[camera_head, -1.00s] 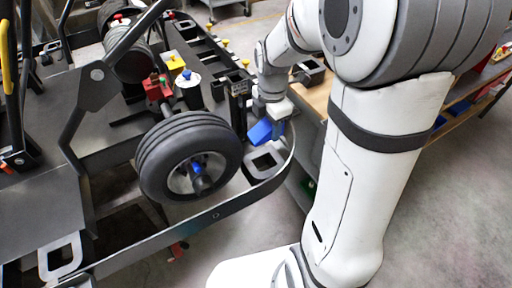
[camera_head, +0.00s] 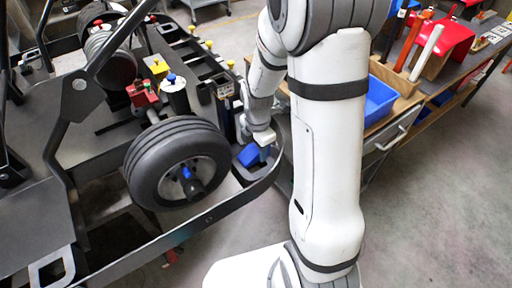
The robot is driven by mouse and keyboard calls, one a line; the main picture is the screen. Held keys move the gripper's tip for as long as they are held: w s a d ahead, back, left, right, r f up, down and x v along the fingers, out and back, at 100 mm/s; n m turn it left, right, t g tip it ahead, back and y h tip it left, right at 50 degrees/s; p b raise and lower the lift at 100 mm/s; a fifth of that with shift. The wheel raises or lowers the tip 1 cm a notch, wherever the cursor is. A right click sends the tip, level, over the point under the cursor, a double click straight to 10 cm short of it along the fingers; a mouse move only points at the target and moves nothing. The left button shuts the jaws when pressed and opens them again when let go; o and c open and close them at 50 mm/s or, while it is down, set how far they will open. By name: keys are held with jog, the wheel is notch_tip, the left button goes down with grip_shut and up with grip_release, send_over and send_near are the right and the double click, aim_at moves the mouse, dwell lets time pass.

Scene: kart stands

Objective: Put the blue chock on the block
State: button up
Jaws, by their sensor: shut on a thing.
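The blue chock (camera_head: 249,155) is between the jaws of my gripper (camera_head: 262,143), just right of the kart's black wheel (camera_head: 178,163). My gripper is shut on it, with the arm reaching in from above. The chock is close above the kart's curved front rail (camera_head: 262,183). I cannot tell whether the chock touches anything below. The block is not clear in this view; the area under the chock is dark and partly hidden by the chock.
The kart frame with its black tyre fills the left. A workbench with a blue bin (camera_head: 379,101) is at the right. The floor at the lower right is clear.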

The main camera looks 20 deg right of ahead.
jog(key=shift+f, duration=0.2)
jog(key=o, duration=1)
jog(key=shift+r, duration=0.1)
jog(key=shift+o, duration=0.2)
